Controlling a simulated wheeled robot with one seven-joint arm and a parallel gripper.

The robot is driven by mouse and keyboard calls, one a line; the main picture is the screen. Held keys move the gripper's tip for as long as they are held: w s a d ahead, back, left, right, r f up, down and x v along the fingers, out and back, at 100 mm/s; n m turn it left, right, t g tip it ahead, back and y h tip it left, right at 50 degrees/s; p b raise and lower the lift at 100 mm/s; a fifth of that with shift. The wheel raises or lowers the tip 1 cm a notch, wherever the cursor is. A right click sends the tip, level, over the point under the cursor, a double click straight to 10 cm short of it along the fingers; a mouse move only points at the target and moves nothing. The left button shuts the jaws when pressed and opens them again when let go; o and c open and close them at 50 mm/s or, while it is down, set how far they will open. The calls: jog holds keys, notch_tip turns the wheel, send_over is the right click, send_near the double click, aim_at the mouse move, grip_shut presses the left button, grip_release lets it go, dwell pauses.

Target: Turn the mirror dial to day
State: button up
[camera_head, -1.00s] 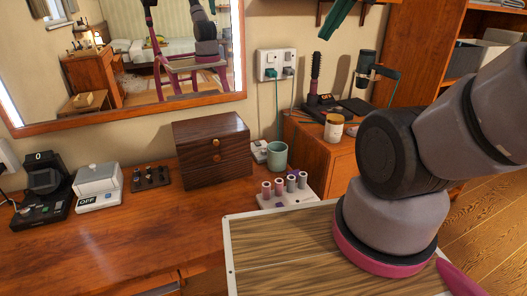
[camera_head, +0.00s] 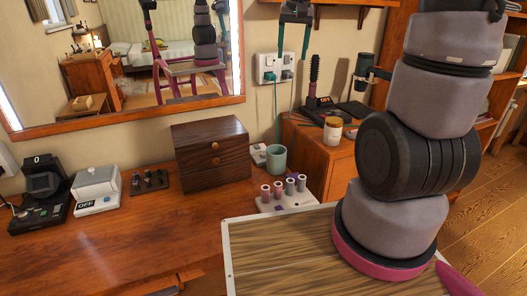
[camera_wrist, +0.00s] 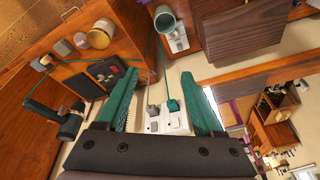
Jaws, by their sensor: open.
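I cannot tell which of these, if any, is the mirror dial; no day marking is legible. My gripper (camera_head: 291,52) is open and empty, high in front of the wall right of the mirror. In the wrist view my gripper (camera_wrist: 168,80) has its green fingers spread, with the wall socket (camera_wrist: 165,118) visible between them.
A dark wooden box (camera_head: 211,155), a teal cup (camera_head: 276,158) and a holder with several cylinders (camera_head: 284,193) stand on the desk. A black device (camera_head: 43,190) is at far left. A jar (camera_head: 333,130) and brush (camera_head: 314,75) are right. The desk front (camera_head: 120,240) is clear.

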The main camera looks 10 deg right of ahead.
jog(key=w+a+f+g, duration=0.1)
jog(key=w+f, duration=0.8)
jog(key=g, duration=0.2)
send_over(263, 153)
notch_tip(263, 153, down, 24)
jog(key=shift+n, duration=0.3)
notch_tip(263, 153, down, 11)
jog(key=shift+d+f, duration=0.1)
grip_shut()
